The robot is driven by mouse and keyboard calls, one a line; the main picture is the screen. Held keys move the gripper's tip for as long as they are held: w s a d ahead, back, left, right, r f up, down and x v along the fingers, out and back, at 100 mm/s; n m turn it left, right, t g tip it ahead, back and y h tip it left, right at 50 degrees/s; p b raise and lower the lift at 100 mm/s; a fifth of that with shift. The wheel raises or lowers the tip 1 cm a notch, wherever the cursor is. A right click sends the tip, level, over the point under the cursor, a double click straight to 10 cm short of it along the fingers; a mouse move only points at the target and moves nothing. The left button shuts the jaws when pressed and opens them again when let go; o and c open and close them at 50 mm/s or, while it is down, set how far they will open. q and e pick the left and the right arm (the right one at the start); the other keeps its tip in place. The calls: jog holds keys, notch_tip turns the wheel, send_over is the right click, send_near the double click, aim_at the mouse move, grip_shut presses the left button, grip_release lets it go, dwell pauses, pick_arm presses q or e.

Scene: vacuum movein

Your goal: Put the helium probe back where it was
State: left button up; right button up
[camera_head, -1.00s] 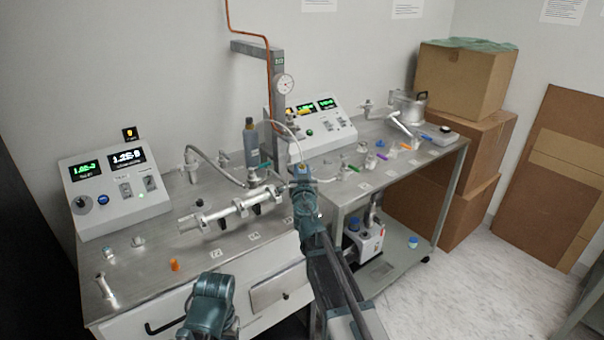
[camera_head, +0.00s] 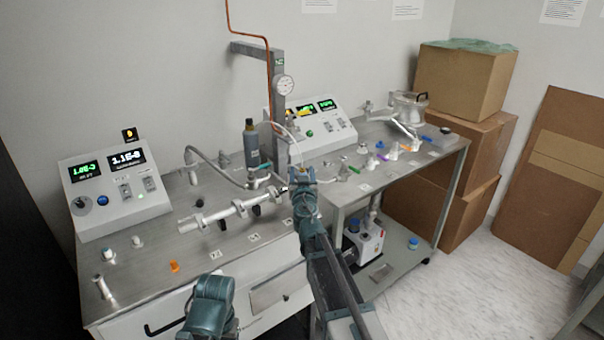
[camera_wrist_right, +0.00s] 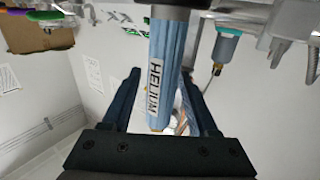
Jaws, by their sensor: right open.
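The blue helium probe (camera_wrist_right: 172,65), with a white HELIUM label, shows in the right wrist view. It lies between the two fingers of my right gripper (camera_wrist_right: 160,98). These fingers stand apart, with gaps beside the probe. A grey collar-like part sits at the probe's top end in that picture; whether a holder supports it I cannot tell. In the head view my right gripper (camera_head: 301,174) is over the junction of the two benches, and it hides most of the probe. My left arm shows at the bottom of the head view, but its fingertips are not visible.
Metal piping (camera_head: 232,212) and a bottle (camera_head: 251,146) stand close left of my right gripper. A gauge post (camera_head: 279,100) and control box (camera_head: 312,125) are behind. Small fittings line the right bench. Cardboard boxes (camera_head: 465,150) are at right.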

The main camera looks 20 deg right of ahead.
jog(key=v, duration=1.2)
jog(key=shift+r, duration=0.1)
jog(key=s+a+f+g, duration=0.2)
jog(key=s+f+g, duration=0.35)
jog(key=f, duration=0.25)
jog(key=s+a+f+g, duration=0.3)
jog(key=s+f+g, duration=0.2)
jog(key=s+f, duration=0.25)
jog(key=s+a+f+n+g+y, duration=0.1)
jog(key=s+a+f+n+g, duration=0.2)
jog(key=s+a, duration=0.2)
jog(key=s+a+f+n+g+y, duration=0.2)
jog(key=s+a+f+n+g, duration=0.1)
jog(key=s, duration=0.5)
jog(key=a+g, duration=0.1)
jog(key=a, duration=0.1)
jog(key=shift+s+a+n, duration=0.3)
jog(key=shift+s+a, duration=0.05)
jog(key=shift+s, duration=0.05)
jog(key=shift+f, duration=0.1)
